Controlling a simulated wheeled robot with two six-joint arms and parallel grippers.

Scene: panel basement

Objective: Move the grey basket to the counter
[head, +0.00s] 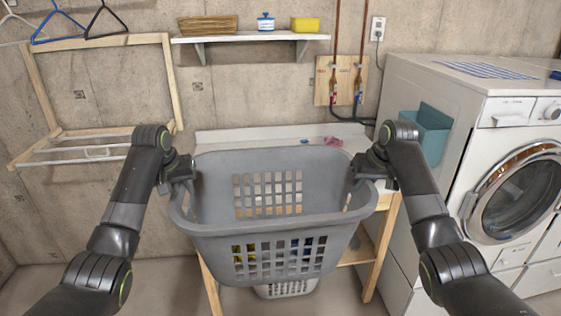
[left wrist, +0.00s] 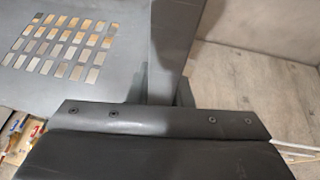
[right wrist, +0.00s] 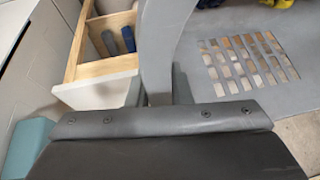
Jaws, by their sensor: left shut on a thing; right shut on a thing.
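The grey basket (head: 270,240) is a laundry basket with a grid of slots in its walls. It hangs level in the air in front of the counter (head: 215,141), overlapping its front edge in the head view. My left gripper (head: 180,170) is shut on the basket's left rim, which also shows in the left wrist view (left wrist: 172,45). My right gripper (head: 372,166) is shut on the right rim, which also shows in the right wrist view (right wrist: 160,45). Most of the counter top is hidden behind the basket. A little yellow and blue shows through the lower slots.
A white washing machine (head: 480,160) stands close on the right, with a teal bin (head: 433,132) on its side. A pink cloth (head: 333,141) lies at the counter's back. A second basket (head: 286,289) is below. A shelf (head: 250,37) and a wooden drying rack (head: 40,90) are on the wall.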

